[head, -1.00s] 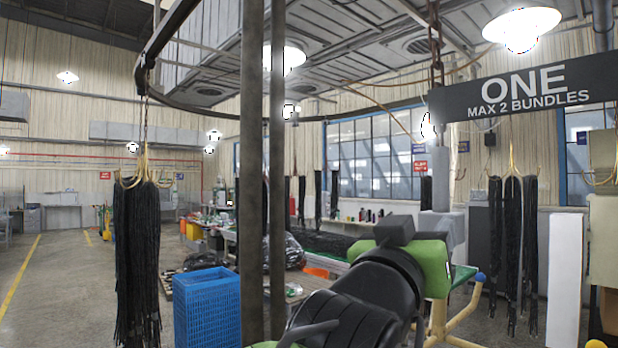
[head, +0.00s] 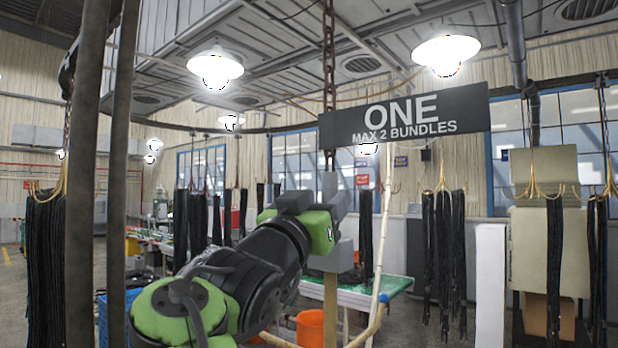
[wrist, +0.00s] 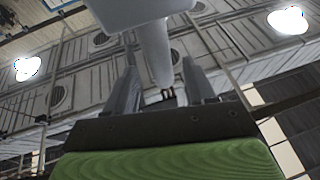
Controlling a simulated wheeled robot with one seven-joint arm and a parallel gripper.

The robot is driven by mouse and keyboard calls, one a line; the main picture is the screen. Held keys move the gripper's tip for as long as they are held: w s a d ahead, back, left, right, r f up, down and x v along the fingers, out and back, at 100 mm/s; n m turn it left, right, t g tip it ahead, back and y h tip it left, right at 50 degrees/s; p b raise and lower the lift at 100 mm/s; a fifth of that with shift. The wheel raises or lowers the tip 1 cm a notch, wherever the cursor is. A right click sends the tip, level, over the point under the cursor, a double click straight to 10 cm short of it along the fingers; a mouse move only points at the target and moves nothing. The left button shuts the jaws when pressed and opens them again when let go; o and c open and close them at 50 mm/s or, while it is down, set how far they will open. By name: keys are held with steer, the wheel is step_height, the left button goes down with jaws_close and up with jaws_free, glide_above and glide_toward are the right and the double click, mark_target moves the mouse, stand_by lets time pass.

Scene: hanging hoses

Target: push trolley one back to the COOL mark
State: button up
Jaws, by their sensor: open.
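The dark sign reading ONE, MAX 2 BUNDLES (head: 405,117) hangs by a rusty chain (head: 328,70) in the head view. Below it are a grey block (head: 333,257) and a yellowish post (head: 330,312), apparently parts of trolley one. My green and black arm reaches to this post, and its end lies against the grey parts. In the wrist view my gripper (wrist: 165,82) is open, with a pale grey rod (wrist: 155,50) showing between its fingers; contact cannot be told. I see no black bundle on this trolley. The COOL mark does not show.
Black bundles hang at the far left (head: 45,255) and on hooks at the right (head: 443,255). Two dark uprights (head: 82,180) stand close at left. A white panel (head: 487,285), a green-topped table (head: 395,288) and an orange bucket (head: 310,328) stand behind.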

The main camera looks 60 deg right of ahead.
mark_target(334, 187)
steer(key=p+x, duration=0.1)
steer(key=x, duration=0.4)
steer(key=shift+r+p, duration=0.25)
steer(key=shift+p, duration=0.1)
steer(key=shift+d, duration=0.3)
steer(key=shift+a, duration=0.1)
jaws_close()
